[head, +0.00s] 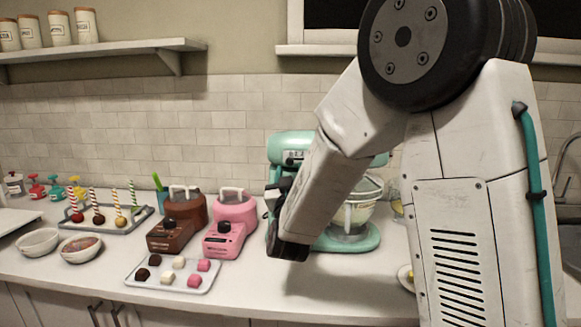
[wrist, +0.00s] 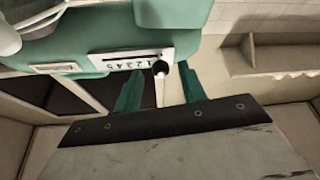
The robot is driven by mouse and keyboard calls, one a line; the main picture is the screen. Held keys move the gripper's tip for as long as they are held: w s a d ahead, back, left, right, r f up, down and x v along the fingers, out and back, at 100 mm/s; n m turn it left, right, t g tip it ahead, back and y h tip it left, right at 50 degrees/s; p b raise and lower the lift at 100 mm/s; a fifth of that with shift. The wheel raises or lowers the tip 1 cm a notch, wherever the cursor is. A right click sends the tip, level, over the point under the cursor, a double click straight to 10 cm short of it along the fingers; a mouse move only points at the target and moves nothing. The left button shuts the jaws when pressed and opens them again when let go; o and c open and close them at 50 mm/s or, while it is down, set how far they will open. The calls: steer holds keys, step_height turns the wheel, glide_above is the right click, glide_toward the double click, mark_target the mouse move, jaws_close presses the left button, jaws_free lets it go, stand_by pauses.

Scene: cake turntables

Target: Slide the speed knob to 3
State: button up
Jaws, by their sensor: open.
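The teal stand mixer (head: 292,143) stands on the counter, partly hidden behind my arm in the head view. In the wrist view its teal body (wrist: 110,42) fills the top, with a pale speed strip (wrist: 125,62) of printed numbers. The round black speed knob (wrist: 160,68) is at the strip's right end in that view; the number beside it is hard to read. My gripper (wrist: 161,72) is open, its two teal fingers apart on either side of the knob. I cannot tell whether either finger touches it. The head view does not show the fingers clearly.
A glass mixing bowl (head: 351,214) sits at the mixer. Pink (head: 231,222) and brown (head: 177,230) small machines stand to its left, behind a sweets tray (head: 135,283). Two bowls (head: 38,241) and a cake-pop tray (head: 143,213) are farther left. The front counter below the mixer is clear.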

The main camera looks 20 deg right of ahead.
steer(key=shift+x, duration=1.5)
jaws_close()
steer(key=shift+s+d, duration=0.4)
steer(key=shift+d, duration=0.25)
jaws_free()
steer(key=shift+a, duration=0.1)
steer(key=v, duration=0.7)
steer(key=shift+s+a, duration=0.2)
steer(key=shift+s, duration=0.1)
